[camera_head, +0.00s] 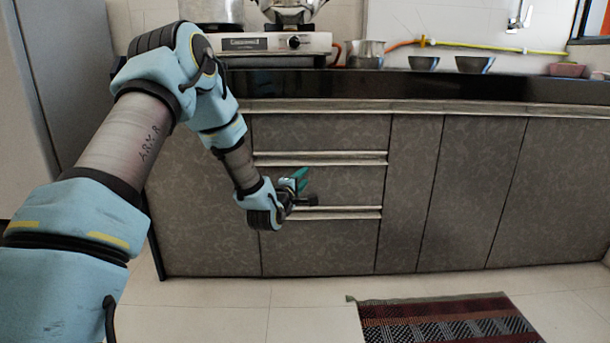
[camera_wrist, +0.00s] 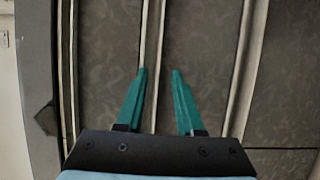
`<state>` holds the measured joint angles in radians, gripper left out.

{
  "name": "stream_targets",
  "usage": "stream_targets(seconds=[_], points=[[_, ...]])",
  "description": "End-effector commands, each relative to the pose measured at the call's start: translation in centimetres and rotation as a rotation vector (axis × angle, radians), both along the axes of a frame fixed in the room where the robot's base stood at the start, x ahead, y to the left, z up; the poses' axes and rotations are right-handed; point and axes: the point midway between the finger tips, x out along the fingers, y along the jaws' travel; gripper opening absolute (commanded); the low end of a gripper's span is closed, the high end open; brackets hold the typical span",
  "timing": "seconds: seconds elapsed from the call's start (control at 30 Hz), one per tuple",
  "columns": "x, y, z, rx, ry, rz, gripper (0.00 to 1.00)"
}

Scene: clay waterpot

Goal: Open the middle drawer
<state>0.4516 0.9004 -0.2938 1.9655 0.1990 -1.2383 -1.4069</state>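The middle drawer (camera_head: 345,186) is a grey patterned front in the cabinet's drawer column, and it appears closed. A pale horizontal handle strip (camera_head: 345,157) runs along its top edge. In the wrist view that strip (camera_wrist: 154,50) runs vertically, between and beyond my fingertips. My gripper (camera_head: 299,179) is in front of the drawer, with its teal fingers pointing at the cabinet. In the wrist view the fingers of my gripper (camera_wrist: 159,72) are apart with nothing held. The left finger overlaps the strip's left edge in the picture. Whether either finger touches it I cannot tell.
The bottom drawer (camera_head: 320,247) is below with its own strip, and the top drawer (camera_head: 320,131) above. Plain cabinet doors (camera_head: 470,190) lie to the right. A striped rug (camera_head: 445,322) lies on the otherwise clear floor. A stove (camera_head: 270,43) and bowls (camera_head: 474,64) stand on the counter.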

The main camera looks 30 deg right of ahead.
Motion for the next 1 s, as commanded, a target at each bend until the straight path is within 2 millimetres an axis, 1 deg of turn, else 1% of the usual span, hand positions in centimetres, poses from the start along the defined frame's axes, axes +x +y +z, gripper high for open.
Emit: stream_targets(seconds=[0.4,0.53,0.7,1.0], points=[[4.8,-5.3,-0.2,0.001,-0.003,0.000,0.36],[6.0,-6.5,-0.1,0.002,-0.002,0.001,0.36],[6.8,-7.4,0.0,0.004,-0.001,0.000,0.36],[6.9,-7.4,0.1,0.004,0.000,0.001,0.36]])
